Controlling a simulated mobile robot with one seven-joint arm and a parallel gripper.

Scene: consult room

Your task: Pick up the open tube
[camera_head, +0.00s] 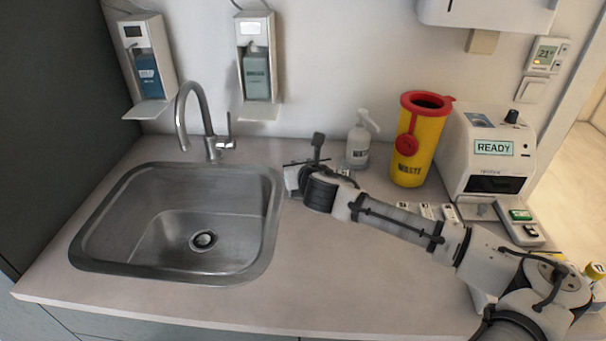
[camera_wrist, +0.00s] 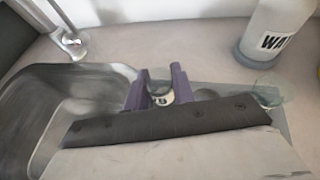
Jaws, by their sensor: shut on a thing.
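My gripper (camera_wrist: 160,86) shows in the wrist view with its purple fingers closed around a small round tube (camera_wrist: 160,98). The tube has a clear upper part and a white label with dark print; its lower part is hidden by my gripper's dark edge. I cannot make out whether its top is open. In the head view my wrist and hand are just right of the sink, over the counter. The fingertips and the tube are hidden or too small to tell there.
The steel sink (camera_head: 165,255) and tap (camera_head: 207,125) are on the left. A pump bottle (camera_head: 359,148), a yellow waste bin (camera_head: 417,150) and a device reading READY (camera_head: 492,165) stand along the back right. The counter front (camera_head: 340,290) is clear.

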